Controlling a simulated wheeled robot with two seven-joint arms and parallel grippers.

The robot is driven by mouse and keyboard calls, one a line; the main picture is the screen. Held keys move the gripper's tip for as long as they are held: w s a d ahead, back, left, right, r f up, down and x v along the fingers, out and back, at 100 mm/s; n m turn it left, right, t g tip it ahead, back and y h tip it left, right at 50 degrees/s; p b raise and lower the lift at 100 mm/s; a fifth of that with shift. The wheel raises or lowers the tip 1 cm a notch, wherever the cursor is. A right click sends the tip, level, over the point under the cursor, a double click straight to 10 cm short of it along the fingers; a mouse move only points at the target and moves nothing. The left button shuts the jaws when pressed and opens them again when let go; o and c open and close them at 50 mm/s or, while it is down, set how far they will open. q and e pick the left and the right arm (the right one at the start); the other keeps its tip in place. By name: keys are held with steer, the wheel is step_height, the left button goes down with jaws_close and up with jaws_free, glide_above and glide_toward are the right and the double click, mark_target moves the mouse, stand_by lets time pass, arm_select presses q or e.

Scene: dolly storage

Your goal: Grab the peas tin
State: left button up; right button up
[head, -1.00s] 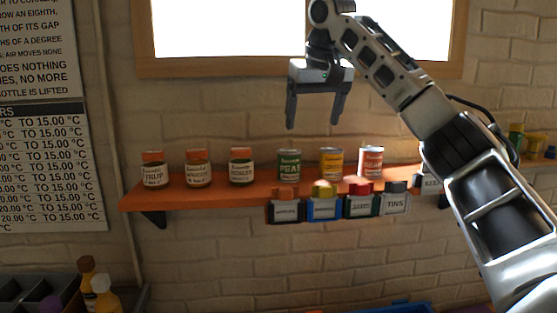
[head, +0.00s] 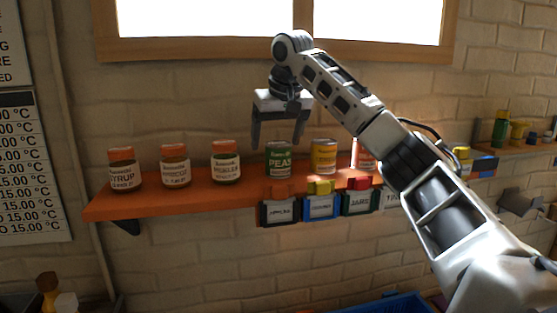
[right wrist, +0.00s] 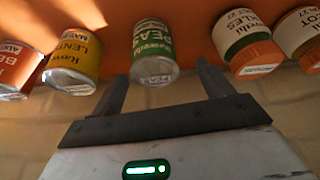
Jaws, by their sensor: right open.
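The green peas tin (head: 279,161) stands upright on the orange shelf (head: 150,204), between a jar on its left and a yellow tin on its right. My left gripper is not in view.
Jars of syrup (head: 122,169) and pickles (head: 226,162), plus another jar (head: 175,166), stand to the left. A yellow tin (head: 323,157) and a red tin (head: 362,156), partly behind my arm, stand to the right.

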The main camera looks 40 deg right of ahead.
mark_target(280, 144)
steer(key=x, duration=0.4)
steer(key=shift+s+d+f+p, duration=0.25)
steer(key=shift+s+d+p, duration=0.05)
steer(key=shift+d+p, duration=0.05)
steer(key=shift+w+f, duration=0.2)
steer(key=shift+f, duration=0.25)
steer(key=c, duration=1.2)
